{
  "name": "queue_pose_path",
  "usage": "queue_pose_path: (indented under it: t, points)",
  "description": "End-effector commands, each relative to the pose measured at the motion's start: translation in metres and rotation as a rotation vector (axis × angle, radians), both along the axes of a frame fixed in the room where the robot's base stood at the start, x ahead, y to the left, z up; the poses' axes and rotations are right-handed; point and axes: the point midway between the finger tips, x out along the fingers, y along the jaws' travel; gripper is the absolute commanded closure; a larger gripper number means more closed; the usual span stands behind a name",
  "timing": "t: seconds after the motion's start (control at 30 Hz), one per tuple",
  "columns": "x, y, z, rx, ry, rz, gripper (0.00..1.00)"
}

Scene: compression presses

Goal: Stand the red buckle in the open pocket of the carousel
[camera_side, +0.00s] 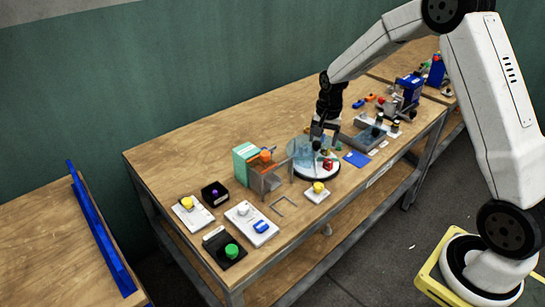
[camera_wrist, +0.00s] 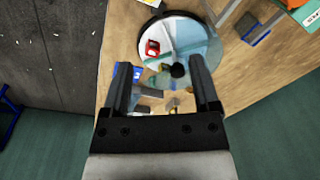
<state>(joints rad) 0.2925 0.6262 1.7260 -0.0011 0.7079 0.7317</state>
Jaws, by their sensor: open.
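The carousel (camera_side: 312,176) is a round white disc on a dark base, partly under a clear bluish cover. It also shows in the wrist view (camera_wrist: 180,28), with a dark knob at its hub. The red buckle (camera_side: 327,163) is in an uncovered white sector of the carousel; it also shows in the wrist view (camera_wrist: 153,47). Whether it stands upright is too small to tell. My gripper (camera_side: 324,142) is above the carousel, close to the buckle and apart from it. In the wrist view my gripper (camera_wrist: 161,62) is open, with nothing between its fingers.
A mint-green machine with a clear guard (camera_side: 246,163) stands left of the carousel. A yellow button on a white base (camera_side: 318,188) is in front. A blue card (camera_side: 356,158) and a grey tray (camera_side: 364,139) lie to the right. Several button boxes fill the table's left end.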

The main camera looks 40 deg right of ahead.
Motion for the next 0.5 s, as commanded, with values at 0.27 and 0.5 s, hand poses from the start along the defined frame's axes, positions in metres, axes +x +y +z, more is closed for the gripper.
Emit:
queue_pose_path:
  t: [0.27, 0.5]
  points:
    - [-0.053, 0.063, 0.024, -0.040, -0.047, 0.362, 0.22]
    - [-0.111, 0.106, 0.033, -0.081, -0.085, 0.670, 0.22]
